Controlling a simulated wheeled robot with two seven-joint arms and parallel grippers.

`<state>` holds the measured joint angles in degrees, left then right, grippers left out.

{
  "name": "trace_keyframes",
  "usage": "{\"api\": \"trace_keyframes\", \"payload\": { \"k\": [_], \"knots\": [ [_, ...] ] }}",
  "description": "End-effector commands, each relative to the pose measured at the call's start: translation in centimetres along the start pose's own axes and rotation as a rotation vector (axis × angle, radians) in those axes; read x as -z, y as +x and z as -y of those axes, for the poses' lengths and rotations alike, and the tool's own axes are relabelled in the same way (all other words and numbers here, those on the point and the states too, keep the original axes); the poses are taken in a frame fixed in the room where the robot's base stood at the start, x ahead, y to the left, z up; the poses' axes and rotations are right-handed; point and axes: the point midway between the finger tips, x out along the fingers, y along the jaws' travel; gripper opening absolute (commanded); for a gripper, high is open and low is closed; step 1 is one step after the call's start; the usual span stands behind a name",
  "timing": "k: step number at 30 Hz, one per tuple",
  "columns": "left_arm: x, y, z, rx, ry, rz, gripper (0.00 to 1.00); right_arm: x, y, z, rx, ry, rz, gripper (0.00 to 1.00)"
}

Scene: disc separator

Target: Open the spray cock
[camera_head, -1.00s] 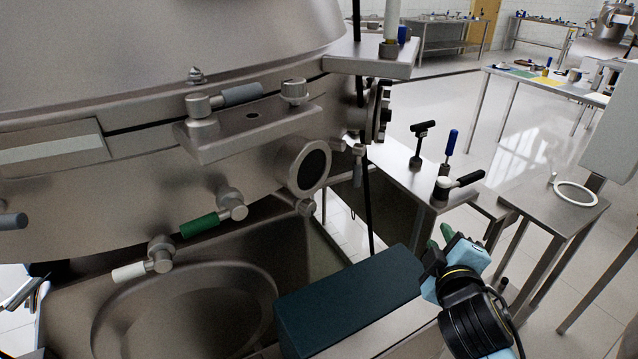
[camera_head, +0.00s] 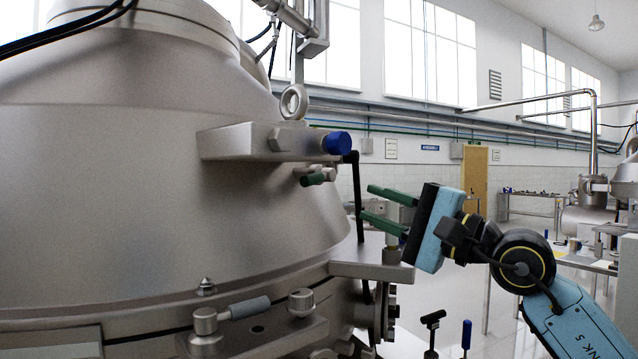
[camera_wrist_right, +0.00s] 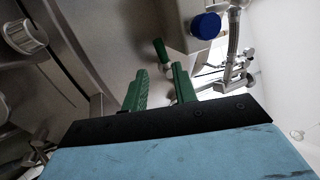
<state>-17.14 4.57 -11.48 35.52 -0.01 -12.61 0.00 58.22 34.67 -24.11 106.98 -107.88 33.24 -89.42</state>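A small valve with a green handle (camera_head: 318,178) sits under the metal bracket on the separator's side, just below and left of a blue knob (camera_head: 337,143). I take this valve for the spray cock. My right gripper (camera_head: 368,202) is open and empty, its green fingers pointing left, to the right of the valve and slightly lower. In the right wrist view the green handle (camera_wrist_right: 161,51) lies just beyond the gap between the fingertips (camera_wrist_right: 160,74), apart from them. The blue knob (camera_wrist_right: 205,25) is right of it there. My left gripper is not in view.
The large steel separator (camera_head: 150,190) fills the left. A thin dark rod (camera_head: 356,195) stands near my right fingertips. A metal bracket (camera_head: 235,142) overhangs the valve. A lower ledge (camera_head: 365,269) lies below the gripper. Room is open to the right.

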Motion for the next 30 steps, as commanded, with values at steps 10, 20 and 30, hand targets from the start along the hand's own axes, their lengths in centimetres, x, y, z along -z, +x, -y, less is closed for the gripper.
{"api": "trace_keyframes", "payload": {
  "k": [10,20,30],
  "knots": [
    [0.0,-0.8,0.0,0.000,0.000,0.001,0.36,1.4,2.0,0.8,-0.061,-0.137,-0.049,0.28],
    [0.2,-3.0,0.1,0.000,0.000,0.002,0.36,1.6,9.0,0.5,-0.061,-0.133,-0.048,0.28],
    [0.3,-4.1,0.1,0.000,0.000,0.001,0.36,1.9,13.1,0.1,-0.060,-0.136,-0.049,0.28]
  ]
}}
